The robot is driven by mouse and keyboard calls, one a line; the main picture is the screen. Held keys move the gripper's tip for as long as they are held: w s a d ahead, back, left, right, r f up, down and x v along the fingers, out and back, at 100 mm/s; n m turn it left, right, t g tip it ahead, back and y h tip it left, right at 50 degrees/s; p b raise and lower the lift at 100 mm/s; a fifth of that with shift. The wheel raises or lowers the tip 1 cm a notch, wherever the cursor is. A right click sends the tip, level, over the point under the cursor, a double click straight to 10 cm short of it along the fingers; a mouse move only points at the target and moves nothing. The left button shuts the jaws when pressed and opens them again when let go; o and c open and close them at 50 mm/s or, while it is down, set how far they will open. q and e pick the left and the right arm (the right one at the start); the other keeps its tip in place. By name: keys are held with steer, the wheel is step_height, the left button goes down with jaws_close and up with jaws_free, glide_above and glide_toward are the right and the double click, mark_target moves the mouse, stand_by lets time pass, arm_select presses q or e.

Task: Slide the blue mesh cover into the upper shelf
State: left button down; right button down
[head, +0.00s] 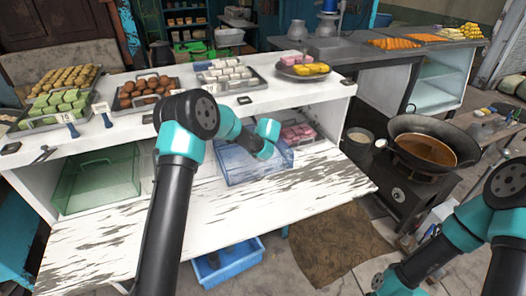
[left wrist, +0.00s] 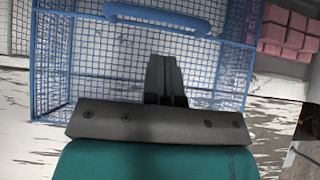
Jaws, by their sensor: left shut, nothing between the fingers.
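The blue mesh cover (head: 237,170) stands on the scuffed white upper shelf (head: 315,175), under the counter top, at the middle. Its front part shows in the head view; my left arm hides some of it. In the left wrist view the mesh cover (left wrist: 52,65) fills the upper left and middle, with a solid blue handle (left wrist: 157,17) across the top. My left gripper (left wrist: 164,62) is shut and empty, its fingers in front of the mesh below the handle. I cannot tell whether they touch it. My right gripper is outside both views.
A green mesh cover (head: 97,180) stands on the shelf at the left. Pink sweets (head: 298,132) sit right of the blue cover. Trays of sweets (head: 148,91) line the counter top. A wok (head: 425,145) stands at the right, and a blue crate (head: 225,265) on the floor.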

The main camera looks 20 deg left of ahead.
arm_select(q)
steer(key=s+d, duration=0.5)
steer(key=s, duration=0.1)
steer(key=shift+s+d, duration=0.4)
